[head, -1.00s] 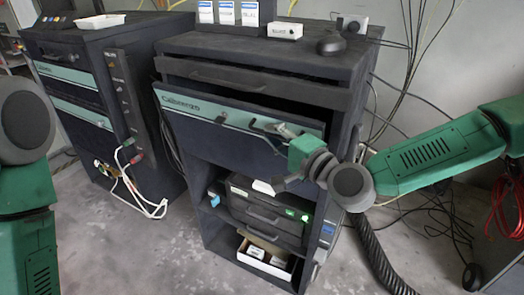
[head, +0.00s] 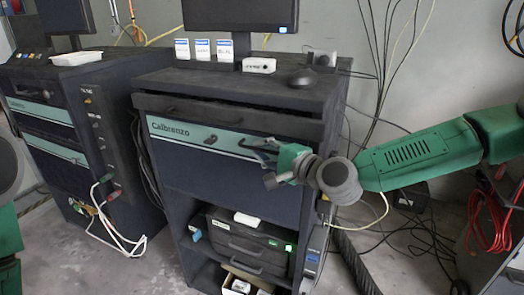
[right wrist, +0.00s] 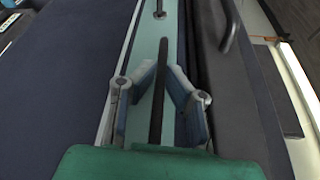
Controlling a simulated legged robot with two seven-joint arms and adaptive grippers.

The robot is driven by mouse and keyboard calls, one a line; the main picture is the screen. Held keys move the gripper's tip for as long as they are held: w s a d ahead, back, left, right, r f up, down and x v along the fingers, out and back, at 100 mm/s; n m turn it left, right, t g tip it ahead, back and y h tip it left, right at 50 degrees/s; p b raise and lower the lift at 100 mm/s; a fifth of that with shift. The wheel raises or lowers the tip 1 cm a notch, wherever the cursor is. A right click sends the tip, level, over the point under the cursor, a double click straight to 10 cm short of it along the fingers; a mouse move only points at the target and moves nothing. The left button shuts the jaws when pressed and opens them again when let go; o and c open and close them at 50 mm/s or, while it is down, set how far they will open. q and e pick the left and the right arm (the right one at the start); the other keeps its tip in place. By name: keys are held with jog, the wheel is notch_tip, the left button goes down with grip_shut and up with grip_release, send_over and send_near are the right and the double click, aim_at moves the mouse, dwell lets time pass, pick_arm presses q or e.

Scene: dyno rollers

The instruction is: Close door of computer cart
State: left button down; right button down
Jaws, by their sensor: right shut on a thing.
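The computer cart (head: 290,100) stands in the middle of the head view. Its door (head: 225,185) is a dark blue panel with a teal "Calbrenzo" strip along the top, and it looks upright and nearly flush with the cart front. A black bar handle (head: 248,148) sits at the right of the strip. My right gripper (head: 266,157) is at this handle. In the right wrist view, the fingers of my right gripper (right wrist: 158,85) lie either side of the handle (right wrist: 157,110), shut on it. My left gripper is out of view.
A dark drawer front (head: 225,110) is just above the door. A monitor (head: 240,18), a white box (head: 259,65) and a mouse (head: 301,78) are on the cart top. A second cart (head: 85,130) stands at left. Cables hang behind at right.

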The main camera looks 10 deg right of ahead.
jog(key=c, duration=1.6)
grip_release()
jog(key=shift+w+d, duration=0.15)
jog(key=shift+w, duration=0.05)
jog(key=shift+c, duration=0.2)
jog(key=shift+w+f, duration=0.15)
jog(key=shift+w, duration=0.1)
jog(key=shift+s+d, duration=0.1)
jog(key=shift+s, duration=0.4)
jog(key=f+v, duration=0.1)
jog(key=v, duration=1)
jog(key=shift+r, duration=0.45)
jog(key=shift+d, duration=0.1)
